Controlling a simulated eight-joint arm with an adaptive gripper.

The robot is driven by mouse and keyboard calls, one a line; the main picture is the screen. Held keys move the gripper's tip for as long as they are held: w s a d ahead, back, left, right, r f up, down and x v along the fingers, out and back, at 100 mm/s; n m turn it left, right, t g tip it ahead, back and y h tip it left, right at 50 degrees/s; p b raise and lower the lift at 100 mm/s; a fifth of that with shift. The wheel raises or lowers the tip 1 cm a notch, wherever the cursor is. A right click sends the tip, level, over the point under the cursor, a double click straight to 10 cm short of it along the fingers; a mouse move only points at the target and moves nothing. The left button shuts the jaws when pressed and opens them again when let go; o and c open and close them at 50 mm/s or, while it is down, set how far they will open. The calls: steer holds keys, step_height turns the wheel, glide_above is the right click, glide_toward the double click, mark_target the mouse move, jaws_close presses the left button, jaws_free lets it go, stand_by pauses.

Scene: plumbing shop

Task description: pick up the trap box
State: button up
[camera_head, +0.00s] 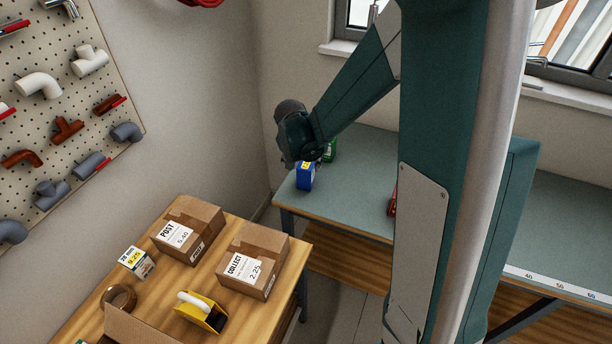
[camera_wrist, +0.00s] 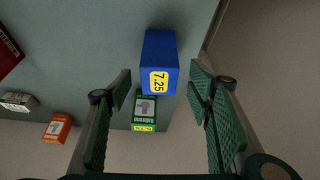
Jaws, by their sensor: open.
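My gripper (camera_wrist: 160,88) is open, with one finger at each side in the wrist view and nothing held. A blue box (camera_wrist: 160,50) with a yellow 7.25 tag shows between and beyond the fingertips, apart from them. In the head view the blue box (camera_head: 305,178) stands on the grey-green bench near its left end, just below my gripper. A green box (camera_wrist: 145,108) with a pictured label shows beside it, also between the fingers. I cannot read which box is the trap box.
An orange box (camera_wrist: 57,128), a white box (camera_wrist: 18,101) and a red item (camera_wrist: 8,52) are at left in the wrist view. The bench (camera_head: 350,196) has bare room around the blue box. A wooden table (camera_head: 226,318) holds cardboard boxes and a tape dispenser (camera_head: 201,311).

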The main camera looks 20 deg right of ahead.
mark_target(305, 166)
steer(key=shift+x, duration=2.6)
steer(key=shift+d, duration=0.1)
steer(key=shift+c, duration=0.2)
steer(key=c, duration=1)
